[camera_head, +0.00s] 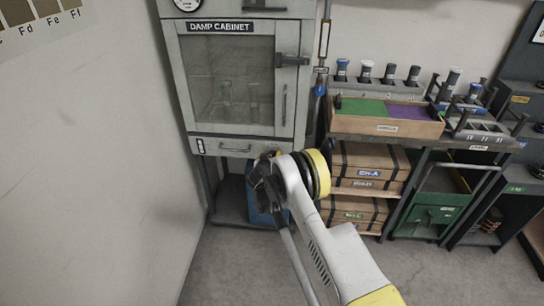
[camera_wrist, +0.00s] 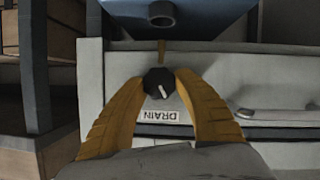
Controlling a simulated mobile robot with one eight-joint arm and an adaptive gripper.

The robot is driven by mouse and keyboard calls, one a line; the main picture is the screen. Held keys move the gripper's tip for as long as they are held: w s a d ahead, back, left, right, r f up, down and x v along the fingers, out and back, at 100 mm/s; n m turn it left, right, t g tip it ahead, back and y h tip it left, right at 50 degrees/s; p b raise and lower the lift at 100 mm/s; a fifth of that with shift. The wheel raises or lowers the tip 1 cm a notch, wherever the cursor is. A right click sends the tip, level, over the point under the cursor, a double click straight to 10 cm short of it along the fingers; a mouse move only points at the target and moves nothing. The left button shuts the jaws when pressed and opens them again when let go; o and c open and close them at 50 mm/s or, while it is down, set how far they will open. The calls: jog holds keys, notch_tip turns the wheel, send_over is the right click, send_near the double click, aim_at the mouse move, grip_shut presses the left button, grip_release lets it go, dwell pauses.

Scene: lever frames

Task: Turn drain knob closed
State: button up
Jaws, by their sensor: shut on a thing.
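The black drain knob (camera_wrist: 153,78) shows in the wrist view, with a short white pointer mark slanting down and right in the picture. The DRAIN label (camera_wrist: 160,116) appears upside down just below it. My gripper (camera_wrist: 161,80) has its two orange fingers on either side of the knob and is shut on it. In the head view, the knob is hidden behind my wrist at the lower right of the damp cabinet (camera_head: 196,100). My gripper's fingers are mostly hidden there too.
A bar handle (camera_wrist: 275,115) lies beside the knob on the cabinet's lower panel. A dark blue container (camera_wrist: 215,20) with a round dark opening is close by. Right of the cabinet stands a bench with wooden boxes (camera_head: 368,162) under it.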

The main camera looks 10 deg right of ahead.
jog(key=shift+d+m+t+y, duration=0.1)
jog(key=shift+m+t+y, duration=0.3)
jog(key=shift+m+y, duration=1.1)
jog(key=shift+m, duration=0.4)
jog(key=o, duration=1.2)
jog(key=shift+c, duration=0.2)
jog(key=v, duration=1.2)
